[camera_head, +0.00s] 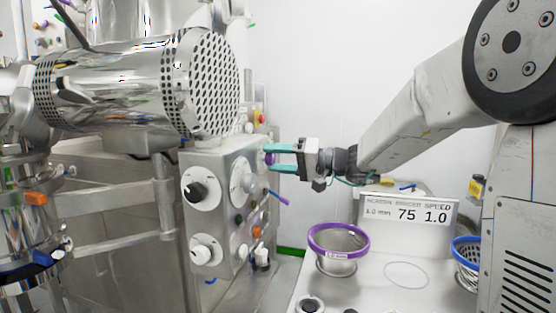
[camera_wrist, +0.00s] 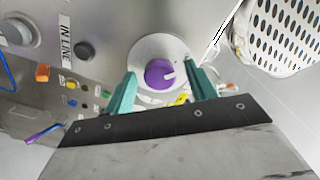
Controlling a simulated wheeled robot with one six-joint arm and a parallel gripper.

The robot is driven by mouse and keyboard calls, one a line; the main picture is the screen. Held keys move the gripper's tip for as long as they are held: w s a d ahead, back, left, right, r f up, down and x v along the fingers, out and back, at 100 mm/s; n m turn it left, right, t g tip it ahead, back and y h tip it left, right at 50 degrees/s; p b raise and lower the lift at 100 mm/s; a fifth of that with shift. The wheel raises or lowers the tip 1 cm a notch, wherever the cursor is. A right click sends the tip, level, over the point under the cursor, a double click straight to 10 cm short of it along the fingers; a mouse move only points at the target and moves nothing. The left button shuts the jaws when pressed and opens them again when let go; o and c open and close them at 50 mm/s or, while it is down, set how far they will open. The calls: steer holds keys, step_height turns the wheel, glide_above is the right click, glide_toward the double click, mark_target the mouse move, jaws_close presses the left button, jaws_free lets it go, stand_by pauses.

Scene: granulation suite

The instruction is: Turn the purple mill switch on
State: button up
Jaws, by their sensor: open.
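The purple mill switch (camera_wrist: 160,73) is a round knob with a white pointer mark on a pale round plate, on the side of the steel control box. In the head view the purple switch (camera_head: 269,159) is partly hidden by my gripper (camera_head: 270,158). My gripper is open, with its teal fingers pointing at the box. In the wrist view the fingers of my gripper (camera_wrist: 162,90) stand on either side of the purple knob. I cannot tell whether they touch it.
A perforated steel drum (camera_head: 207,85) sits above. A purple-rimmed sieve (camera_head: 338,240) stands on the white bench to the right, before a sign (camera_head: 408,212).

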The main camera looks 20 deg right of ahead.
steer(key=c, duration=1)
steer(key=shift+m, duration=0.3)
steer(key=m, duration=1.3)
steer(key=shift+m, duration=2.1)
